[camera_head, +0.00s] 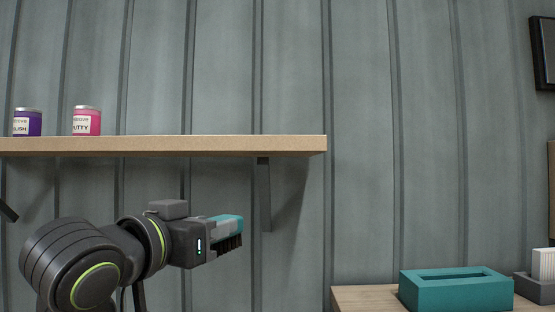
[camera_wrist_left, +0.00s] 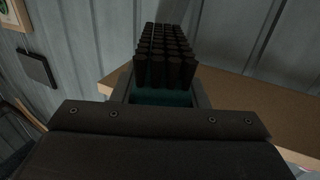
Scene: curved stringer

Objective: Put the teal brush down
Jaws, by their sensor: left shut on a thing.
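The teal brush (camera_head: 229,222) is held by my left gripper (camera_head: 222,232), below the wooden shelf in the head view. Its teal back faces up and its dark bristles point down. In the left wrist view the brush's black bristles (camera_wrist_left: 165,55) stand between the two fingers of my left gripper (camera_wrist_left: 167,97), with a bit of teal body below them. The gripper is shut on the brush and holds it in the air, apart from any surface. My right gripper is not in view.
A wooden shelf (camera_head: 200,145) on brackets holds a purple can (camera_head: 28,123) and a pink can (camera_head: 87,121) at the left. A wooden tabletop (camera_head: 362,297) at lower right bears a teal box with a slot (camera_head: 456,291) and a grey holder (camera_head: 536,288). Open space lies between gripper and tabletop.

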